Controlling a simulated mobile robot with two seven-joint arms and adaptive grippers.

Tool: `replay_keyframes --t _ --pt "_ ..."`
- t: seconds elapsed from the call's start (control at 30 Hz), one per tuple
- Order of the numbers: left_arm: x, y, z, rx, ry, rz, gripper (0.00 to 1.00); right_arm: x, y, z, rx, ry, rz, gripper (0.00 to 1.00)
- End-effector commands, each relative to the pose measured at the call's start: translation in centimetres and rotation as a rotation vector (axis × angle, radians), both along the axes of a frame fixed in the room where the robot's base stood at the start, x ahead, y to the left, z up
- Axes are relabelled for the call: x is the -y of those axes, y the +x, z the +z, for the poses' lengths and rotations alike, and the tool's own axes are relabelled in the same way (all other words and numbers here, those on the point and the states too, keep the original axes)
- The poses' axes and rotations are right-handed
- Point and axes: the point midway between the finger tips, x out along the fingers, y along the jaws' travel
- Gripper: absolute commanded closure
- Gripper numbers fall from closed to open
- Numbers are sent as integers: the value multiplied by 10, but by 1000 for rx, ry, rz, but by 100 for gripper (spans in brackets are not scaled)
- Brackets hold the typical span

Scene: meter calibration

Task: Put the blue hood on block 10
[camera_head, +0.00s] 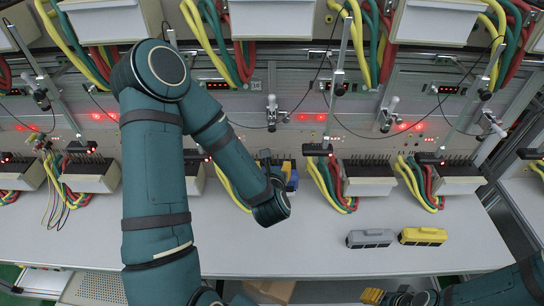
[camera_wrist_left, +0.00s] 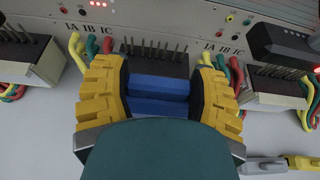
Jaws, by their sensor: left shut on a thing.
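My left gripper (camera_head: 278,168) is shut on the blue hood (camera_wrist_left: 158,86); its yellow ridged fingers (camera_wrist_left: 158,92) press on the hood's two ends. In the head view only a bit of the blue hood (camera_head: 291,182) shows beside the gripper. A terminal block (camera_wrist_left: 155,58) with upright dark pins stands directly behind the hood in the wrist view. Whether hood and block touch is unclear. My arm hides most of this block in the head view. No block number is readable, so I cannot tell which is block 10. My right gripper (camera_head: 398,297) is partly in view at the bottom edge.
A grey hood (camera_head: 370,238) and a yellow hood (camera_head: 423,236) lie on the white table (camera_head: 300,245). Neighbouring blocks with pins (camera_head: 368,178) (camera_head: 460,178) stand to the right. Cables (camera_head: 328,185) hang between the blocks. A panel with red displays rises behind.

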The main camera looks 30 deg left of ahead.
Motion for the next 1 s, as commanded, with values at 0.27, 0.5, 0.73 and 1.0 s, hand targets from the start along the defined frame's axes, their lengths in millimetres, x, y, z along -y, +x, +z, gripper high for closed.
replay_keyframes --t 0.27,0.5,0.73,1.0 --pt "-24 39 3 4 -1 2 80 -1 -5 -14 -10 3 9 53" --pt "-54 88 2 4 -2 2 80 -1 -4 -10 -8 3 7 53" --pt "-79 128 2 3 -1 0 80 -1 -3 -8 -6 2 6 53" --pt "-77 127 -30 1 -1 -3 80 -1 -4 -12 -9 2 8 53"
